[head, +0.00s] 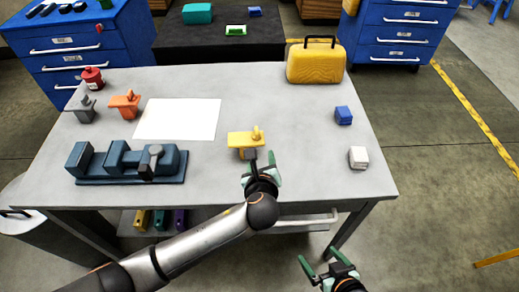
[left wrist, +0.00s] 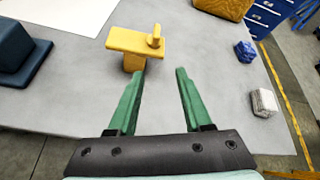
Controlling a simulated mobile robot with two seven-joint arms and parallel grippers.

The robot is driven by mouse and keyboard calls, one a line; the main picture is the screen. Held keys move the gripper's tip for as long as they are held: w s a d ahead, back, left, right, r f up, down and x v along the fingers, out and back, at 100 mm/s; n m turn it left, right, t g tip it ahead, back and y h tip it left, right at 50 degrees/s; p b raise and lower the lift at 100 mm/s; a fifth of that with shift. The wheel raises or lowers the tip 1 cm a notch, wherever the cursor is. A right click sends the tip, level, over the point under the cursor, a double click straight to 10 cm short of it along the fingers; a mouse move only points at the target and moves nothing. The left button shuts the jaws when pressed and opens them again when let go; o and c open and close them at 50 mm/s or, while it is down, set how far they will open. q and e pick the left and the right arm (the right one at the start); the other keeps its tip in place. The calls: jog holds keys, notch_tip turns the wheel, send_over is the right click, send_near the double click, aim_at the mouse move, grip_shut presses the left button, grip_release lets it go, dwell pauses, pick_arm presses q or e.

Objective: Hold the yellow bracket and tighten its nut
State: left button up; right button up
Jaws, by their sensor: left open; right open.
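The yellow bracket (head: 240,139) stands on the grey table near the front middle, with a flat plate on top and a small yellow nut-like knob (head: 256,132) at its right end. In the left wrist view the bracket (left wrist: 131,42) is just beyond the fingertips, and the knob (left wrist: 154,38) stands up from its plate. My left gripper (head: 262,160) is open and empty, close in front of the bracket; its green fingers (left wrist: 160,75) are apart. My right gripper (head: 322,263) is open and empty, in front of the table and below its edge.
A white sheet (head: 178,118) lies mid-table. A yellow case (head: 316,64), blue cube (head: 344,115) and white cube (head: 358,157) are right.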

aim_at(257, 132)
pick_arm(q)
jog(key=w+m, duration=0.1)
jog(key=w, duration=0.3)
jog(key=w+f+m, duration=0.1)
jog(key=w, duration=0.3)
jog(key=w+a+f+m+t+y, duration=0.1)
jog(key=w, duration=0.3)
jog(key=shift+w+f, duration=0.2)
grip_shut()
dwell(0.5)
dwell(1.0)
grip_release()
